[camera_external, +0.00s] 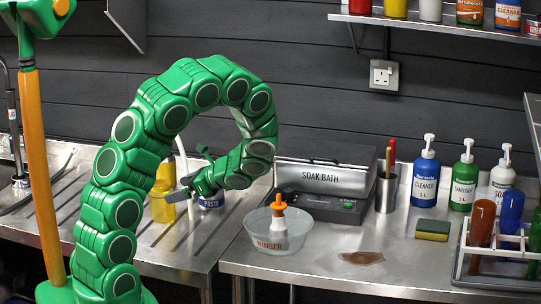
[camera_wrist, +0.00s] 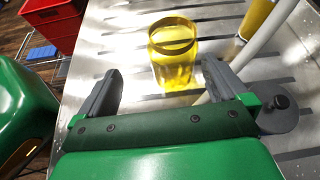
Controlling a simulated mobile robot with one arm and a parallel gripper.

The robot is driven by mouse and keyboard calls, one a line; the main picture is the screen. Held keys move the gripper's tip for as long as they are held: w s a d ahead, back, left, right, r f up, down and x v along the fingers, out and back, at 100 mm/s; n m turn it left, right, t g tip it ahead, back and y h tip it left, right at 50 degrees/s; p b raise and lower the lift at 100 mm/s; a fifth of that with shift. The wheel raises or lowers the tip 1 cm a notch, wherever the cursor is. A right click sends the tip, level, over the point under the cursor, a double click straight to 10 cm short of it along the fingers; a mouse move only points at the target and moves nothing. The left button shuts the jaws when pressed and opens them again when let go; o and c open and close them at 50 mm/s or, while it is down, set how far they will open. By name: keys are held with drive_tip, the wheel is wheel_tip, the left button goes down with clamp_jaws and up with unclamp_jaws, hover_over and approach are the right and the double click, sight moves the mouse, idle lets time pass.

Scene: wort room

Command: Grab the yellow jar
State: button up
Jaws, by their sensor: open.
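The yellow jar (camera_wrist: 173,67) is translucent, open-topped and upright on the ribbed metal drainboard in the wrist view. My gripper (camera_wrist: 163,76) is open, with its two dark fingers apart. The jar shows beyond and between the fingertips, nearer the right finger; nothing is held. In the external view the jar (camera_external: 160,209) stands on the drainboard at left of centre, partly covered by my gripper (camera_external: 181,194). I cannot tell whether a finger touches the jar.
A pale hose (camera_wrist: 255,42) runs close to the right finger. A clear rinser bowl (camera_external: 262,240) and the soak bath (camera_external: 322,182) are further right. A red crate (camera_wrist: 50,18) is at upper left.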

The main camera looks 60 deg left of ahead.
sight(162, 199)
drive_tip(key=shift+w+a+f+m+y, duration=0.2)
drive_tip(key=shift+a+f+m, duration=0.1)
drive_tip(key=shift+a+f, duration=0.3)
drive_tip(key=shift+w+a+f+m+y, duration=0.15)
drive_tip(key=shift+a+f+m, duration=0.15)
drive_tip(key=shift+a+f, duration=0.3)
drive_tip(key=shift+x, duration=1.2)
drive_tip(key=shift+d+x, duration=0.25)
drive_tip(key=shift+x, duration=2.35)
drive_tip(key=shift+s+f, duration=0.1)
drive_tip(key=c, duration=1)
drive_tip(key=shift+c, duration=0.2)
